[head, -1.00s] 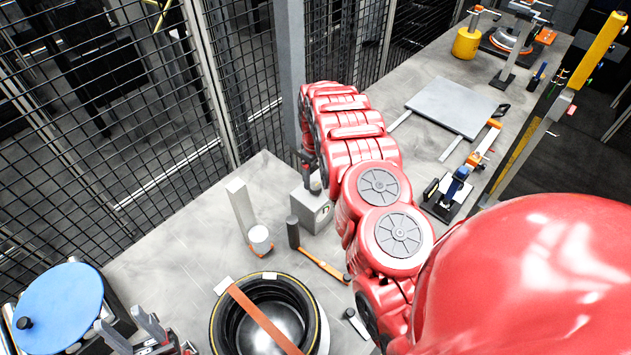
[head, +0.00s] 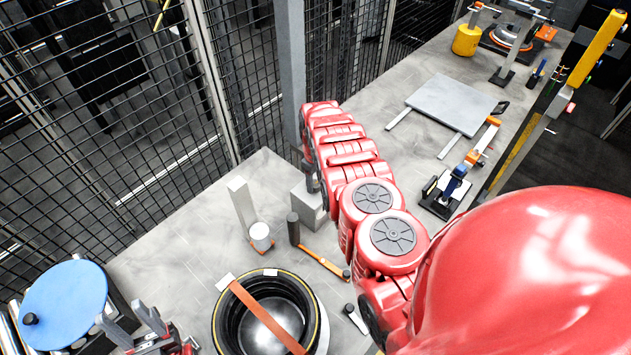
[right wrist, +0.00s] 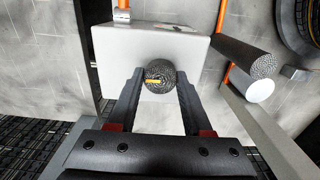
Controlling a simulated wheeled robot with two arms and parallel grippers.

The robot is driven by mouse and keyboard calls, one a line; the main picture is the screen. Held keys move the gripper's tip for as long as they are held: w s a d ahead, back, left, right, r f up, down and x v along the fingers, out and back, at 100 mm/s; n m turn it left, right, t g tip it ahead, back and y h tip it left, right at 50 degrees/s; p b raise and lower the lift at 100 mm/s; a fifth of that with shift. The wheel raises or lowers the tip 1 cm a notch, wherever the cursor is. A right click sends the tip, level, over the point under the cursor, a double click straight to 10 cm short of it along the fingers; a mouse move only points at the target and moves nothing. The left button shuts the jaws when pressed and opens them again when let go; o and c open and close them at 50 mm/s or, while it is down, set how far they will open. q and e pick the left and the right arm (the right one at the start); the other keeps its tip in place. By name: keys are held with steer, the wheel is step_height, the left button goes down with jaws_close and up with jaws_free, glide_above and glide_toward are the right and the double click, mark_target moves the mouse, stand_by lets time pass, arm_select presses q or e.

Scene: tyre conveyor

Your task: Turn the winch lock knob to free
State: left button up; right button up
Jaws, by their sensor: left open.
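The winch lock knob (right wrist: 160,76) is a dark, round, knurled knob with a yellow mark that lies nearly level in the right wrist view. It sits at the face of a pale grey box (right wrist: 112,62), which also shows in the head view (head: 309,207). My right gripper (right wrist: 160,80) has a finger on each side of the knob, with no clear gap between them and it. In the head view my right arm hides the knob. My left gripper (head: 130,322) is open and empty at the lower left, beside a blue disc (head: 64,305).
A black tyre (head: 224,325) with an orange strap (head: 262,314) lies at the front. Mesh fencing (head: 120,110) borders the bench on the left.

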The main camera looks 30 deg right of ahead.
jaws_close()
steer(key=m+b, duration=0.3)
steer(key=b, duration=0.1)
steer(key=shift+w+f+m, duration=0.1)
steer(key=shift+f+m, duration=0.05)
steer(key=shift+m, duration=0.15)
steer(key=m+b, duration=0.2)
steer(key=m, duration=0.1)
steer(key=shift+m+b, duration=0.3)
steer(key=m+b, duration=0.2)
steer(key=m, duration=0.2)
steer(key=shift+a+m, duration=0.1)
steer(key=shift+m, duration=0.2)
steer(key=m+b, duration=0.1)
steer(key=m, duration=0.4)
steer(key=shift+r+m+b, duration=0.2)
steer(key=shift+m+b, duration=0.2)
steer(key=shift+m, duration=0.3)
